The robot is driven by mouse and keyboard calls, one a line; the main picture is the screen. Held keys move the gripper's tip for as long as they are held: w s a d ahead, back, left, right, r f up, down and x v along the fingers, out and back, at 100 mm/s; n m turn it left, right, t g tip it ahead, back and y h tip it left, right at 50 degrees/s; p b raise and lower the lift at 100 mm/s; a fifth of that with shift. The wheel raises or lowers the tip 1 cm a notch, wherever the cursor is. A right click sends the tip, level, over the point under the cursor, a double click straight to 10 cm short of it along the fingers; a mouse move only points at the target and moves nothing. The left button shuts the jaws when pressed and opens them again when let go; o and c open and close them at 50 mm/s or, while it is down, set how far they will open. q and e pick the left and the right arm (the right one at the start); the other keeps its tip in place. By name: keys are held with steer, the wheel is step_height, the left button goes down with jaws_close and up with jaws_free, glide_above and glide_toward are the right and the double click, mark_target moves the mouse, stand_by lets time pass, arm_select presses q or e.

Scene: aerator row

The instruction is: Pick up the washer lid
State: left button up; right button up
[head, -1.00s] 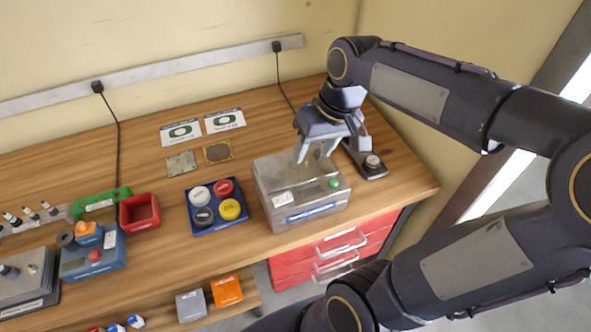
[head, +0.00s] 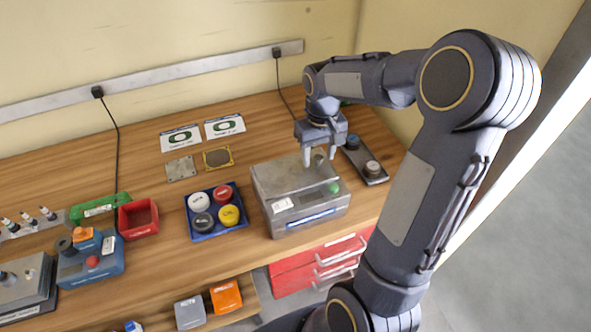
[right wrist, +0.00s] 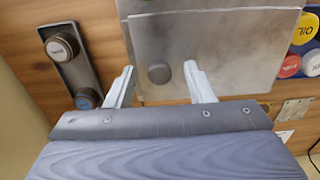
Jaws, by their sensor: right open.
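The washer (head: 300,208) is a silver metal box with a green button at the right front of the bench. Its flat metal lid (head: 280,177) lies on top and looks shut. A small round grey knob (right wrist: 158,73) stands near one edge of the lid. My right gripper (head: 320,156) is open and points down over the back of the lid. In the right wrist view, its two fingers (right wrist: 159,67) are on either side of the knob, with gaps between them and it. I cannot tell how high the fingertips are above the lid. My left gripper is not in view.
A dark control stand (head: 370,169) with two knobs is close to the right of the washer. A blue tray (head: 211,231) with coloured round caps is to its left. Two plates and two cards lie behind. Red drawers (head: 320,262) are below the bench.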

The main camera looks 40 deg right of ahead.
steer(key=shift+f, duration=0.15)
jaws_close()
stand_by(0.4)
